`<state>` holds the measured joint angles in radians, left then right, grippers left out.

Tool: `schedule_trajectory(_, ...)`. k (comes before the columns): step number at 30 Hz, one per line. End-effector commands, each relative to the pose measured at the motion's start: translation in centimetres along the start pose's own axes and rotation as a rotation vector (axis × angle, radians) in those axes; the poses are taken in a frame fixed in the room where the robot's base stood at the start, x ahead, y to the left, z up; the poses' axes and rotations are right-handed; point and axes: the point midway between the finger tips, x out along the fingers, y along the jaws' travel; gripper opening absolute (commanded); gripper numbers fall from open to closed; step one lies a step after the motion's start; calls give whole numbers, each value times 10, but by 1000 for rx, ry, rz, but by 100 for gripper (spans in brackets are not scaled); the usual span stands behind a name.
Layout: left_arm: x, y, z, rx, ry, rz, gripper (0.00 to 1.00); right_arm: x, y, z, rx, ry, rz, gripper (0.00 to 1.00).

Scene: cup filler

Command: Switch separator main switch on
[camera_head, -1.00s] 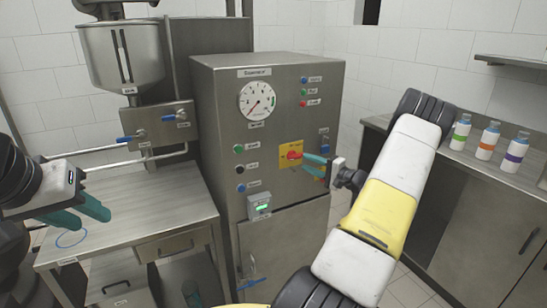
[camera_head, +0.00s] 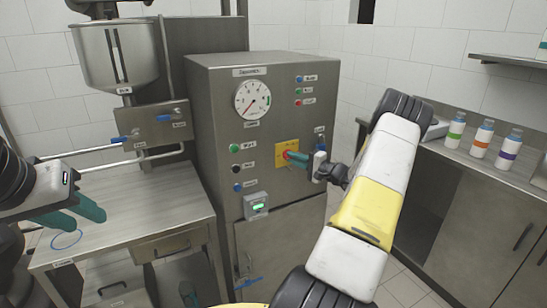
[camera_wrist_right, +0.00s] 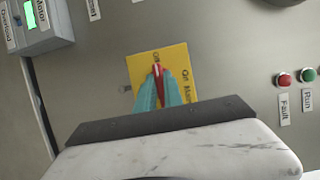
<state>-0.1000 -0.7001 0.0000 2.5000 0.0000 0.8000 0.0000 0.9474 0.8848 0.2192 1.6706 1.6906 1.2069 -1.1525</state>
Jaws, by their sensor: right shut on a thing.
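The separator main switch is a red rotary knob (camera_wrist_right: 158,72) on a yellow plate (camera_wrist_right: 136,68) on the steel cabinet front. In the head view the yellow plate (camera_head: 281,147) is partly covered by my fingers. My right gripper (camera_wrist_right: 161,80) is shut on the red knob, with a teal finger on each side of it. It comes from the right in the head view (camera_head: 291,157). In the wrist view the knob points toward a small label at the plate's upper edge. My left gripper (camera_head: 88,220) is open and empty above the steel table.
The cabinet (camera_head: 215,110) carries a round gauge (camera_head: 253,99), several coloured buttons and lamps, and a small box with a green display (camera_head: 256,206). A steel table (camera_head: 140,215) stands left, under a hopper (camera_head: 118,55). A counter at right holds several bottles (camera_head: 482,138).

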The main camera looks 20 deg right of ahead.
Motion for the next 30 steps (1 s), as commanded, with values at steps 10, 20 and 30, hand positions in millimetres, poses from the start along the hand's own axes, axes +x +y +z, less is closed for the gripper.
schedule_trajectory(10,0,0,0,0,0,0,36,0,1,0,44,0,-16,0)
schedule_trajectory(20,0,0,0,0,0,0,36,0,4,1,254,0,-104,0)
schedule_trajectory(30,0,0,0,0,0,0,36,0,5,2,553,0,-227,0)
